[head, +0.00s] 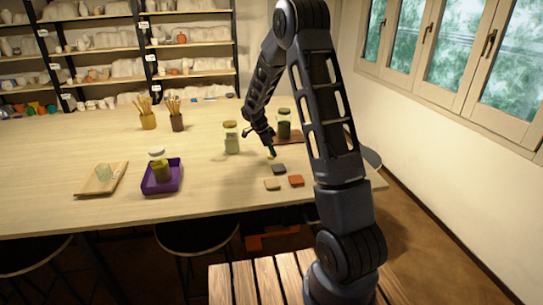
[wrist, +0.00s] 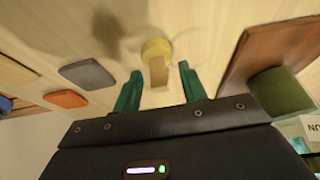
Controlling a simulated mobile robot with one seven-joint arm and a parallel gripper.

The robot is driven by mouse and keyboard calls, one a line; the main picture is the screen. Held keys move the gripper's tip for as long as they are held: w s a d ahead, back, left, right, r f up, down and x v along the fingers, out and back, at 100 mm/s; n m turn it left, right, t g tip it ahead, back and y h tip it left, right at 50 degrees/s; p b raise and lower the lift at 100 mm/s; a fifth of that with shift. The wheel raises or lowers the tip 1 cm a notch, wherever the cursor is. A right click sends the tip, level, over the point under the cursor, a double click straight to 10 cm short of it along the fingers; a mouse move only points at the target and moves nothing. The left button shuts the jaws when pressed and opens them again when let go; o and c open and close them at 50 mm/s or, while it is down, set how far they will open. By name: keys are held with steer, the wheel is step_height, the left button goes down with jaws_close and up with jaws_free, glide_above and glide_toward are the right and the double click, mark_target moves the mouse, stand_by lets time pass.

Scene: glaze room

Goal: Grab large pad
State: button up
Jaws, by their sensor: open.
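A round yellow pad (wrist: 157,46) with a tan block-shaped grip lies on the table just ahead of my fingers in the wrist view. In the head view the yellow pad (head: 271,156) is a small spot under my gripper (head: 269,149). In the wrist view my gripper (wrist: 160,84) is open, its two green fingers on either side of the tan grip's near end. No contact with the grip is visible. I cannot tell how far the fingertips are above the table.
Grey (head: 279,169), orange (head: 296,180) and tan (head: 272,184) tiles lie nearby. A pale jar (head: 232,138) stands left of my gripper. A brown board (wrist: 250,60) and green-topped jar (wrist: 282,90) are close on the right. A purple tray (head: 162,188) holds another jar.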

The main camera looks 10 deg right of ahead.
jaws_close()
steer(key=shift+r, duration=0.1)
